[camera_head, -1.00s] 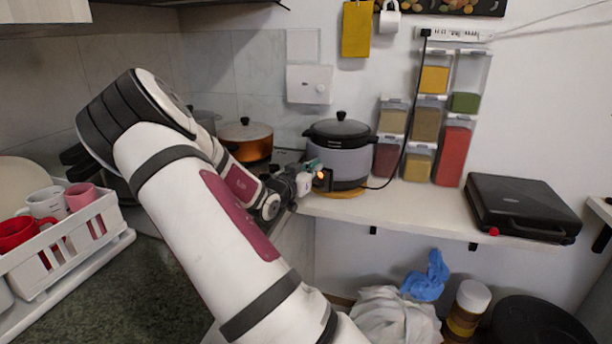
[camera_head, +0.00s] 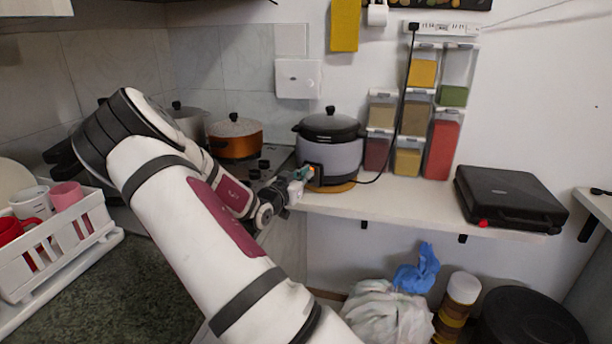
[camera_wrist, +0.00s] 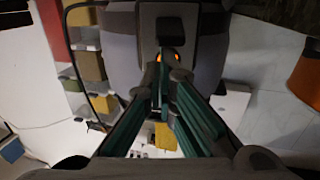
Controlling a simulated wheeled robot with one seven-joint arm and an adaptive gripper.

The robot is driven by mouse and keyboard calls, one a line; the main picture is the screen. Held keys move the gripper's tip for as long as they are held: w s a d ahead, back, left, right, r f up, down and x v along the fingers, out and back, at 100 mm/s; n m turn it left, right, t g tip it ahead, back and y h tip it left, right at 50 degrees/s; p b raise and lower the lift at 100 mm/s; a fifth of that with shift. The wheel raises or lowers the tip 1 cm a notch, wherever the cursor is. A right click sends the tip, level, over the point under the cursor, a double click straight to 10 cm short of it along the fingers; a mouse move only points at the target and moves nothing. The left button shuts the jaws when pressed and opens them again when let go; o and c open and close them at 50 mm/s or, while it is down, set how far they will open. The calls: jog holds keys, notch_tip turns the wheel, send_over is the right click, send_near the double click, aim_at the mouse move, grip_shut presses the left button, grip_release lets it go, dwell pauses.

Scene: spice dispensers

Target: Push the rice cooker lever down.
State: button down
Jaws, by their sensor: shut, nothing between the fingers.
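The rice cooker (camera_head: 336,154), grey with a black lid, stands on the shelf in the head view, its dark front panel facing my arm. In the wrist view the cooker (camera_wrist: 122,48) fills the upper middle and appears upside down. Its black panel (camera_wrist: 186,13) carries a small dark block, likely the lever (camera_wrist: 168,27), and two orange lights. My gripper (camera_head: 306,173) is shut and empty in front of the panel. Its green-sided fingers (camera_wrist: 165,62) come together between the lights, just short of the block in the picture. I cannot tell whether they touch the panel.
An orange pot (camera_head: 235,140) stands on the stove left of the cooker. Spice dispensers (camera_head: 442,148) hang on the wall to its right. A black grill (camera_head: 510,196) lies on the shelf's right part. A white dish rack (camera_head: 70,235) stands left of my arm.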

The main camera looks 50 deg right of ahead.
jog(key=shift+a+f+b, duration=0.55)
jog(key=shift+f+b, duration=0.25)
jog(key=shift+f, duration=0.05)
notch_tip(320, 180, up, 10)
dwell(0.6)
